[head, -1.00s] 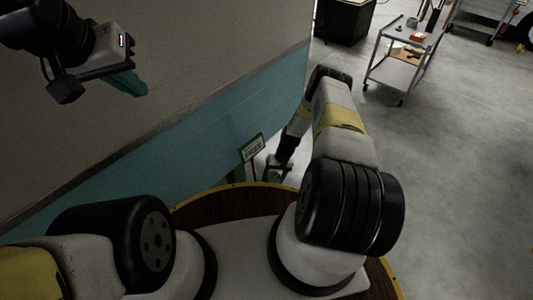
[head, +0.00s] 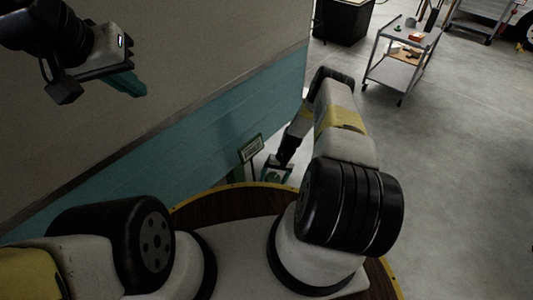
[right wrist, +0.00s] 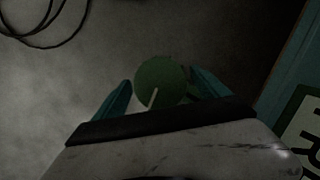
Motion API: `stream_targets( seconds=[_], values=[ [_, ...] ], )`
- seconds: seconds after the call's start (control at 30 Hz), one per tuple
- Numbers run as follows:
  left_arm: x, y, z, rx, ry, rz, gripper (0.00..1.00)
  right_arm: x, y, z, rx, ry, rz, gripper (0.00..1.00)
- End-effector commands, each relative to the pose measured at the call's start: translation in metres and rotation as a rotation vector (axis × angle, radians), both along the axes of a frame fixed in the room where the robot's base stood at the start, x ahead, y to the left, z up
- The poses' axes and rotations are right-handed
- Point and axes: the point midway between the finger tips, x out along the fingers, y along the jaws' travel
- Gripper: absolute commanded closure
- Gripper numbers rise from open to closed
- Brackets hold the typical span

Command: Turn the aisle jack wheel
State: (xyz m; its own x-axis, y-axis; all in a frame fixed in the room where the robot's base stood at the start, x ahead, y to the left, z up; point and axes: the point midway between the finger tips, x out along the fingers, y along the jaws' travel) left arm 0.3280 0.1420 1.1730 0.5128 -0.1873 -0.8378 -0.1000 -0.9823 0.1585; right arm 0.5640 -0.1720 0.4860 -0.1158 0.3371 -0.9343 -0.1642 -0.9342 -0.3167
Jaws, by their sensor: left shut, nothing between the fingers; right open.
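The jack wheel is a green disc (right wrist: 160,79) in the right wrist view, with a thin pale bar in front of its lower edge. My right gripper (right wrist: 160,94) is open, with one teal finger on each side of the disc. I cannot tell whether the fingers touch it. In the head view my right gripper (head: 277,170) is low beside the teal wall, small and partly hidden by my arm. My left gripper (head: 130,86) is shut and empty, high at the upper left and far from the wheel.
A small sign (head: 251,149) stands by the teal-and-beige camper wall (head: 215,125), close to my right gripper; its edge also shows in the right wrist view (right wrist: 304,125). A dark cable (right wrist: 45,30) lies on the floor. A grey cart (head: 402,60) stands at upper right, with open floor around it.

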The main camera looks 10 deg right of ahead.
Motion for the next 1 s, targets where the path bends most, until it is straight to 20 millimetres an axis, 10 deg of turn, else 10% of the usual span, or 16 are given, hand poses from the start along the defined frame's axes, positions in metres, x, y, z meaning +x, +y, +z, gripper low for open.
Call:
stream_targets(
  seconds=[0.6, 1.0],
  values=[
    [0.000, 0.000, 0.000, 0.000, 0.000, 0.000, 1.00, 0.008, -0.025, 0.066, 0.000, -0.001, -0.001, 0.16],
    [0.000, 0.000, 0.000, 0.000, 0.000, 0.000, 1.00, 0.009, -0.027, 0.073, 0.000, 0.000, -0.001, 0.16]
  ],
)
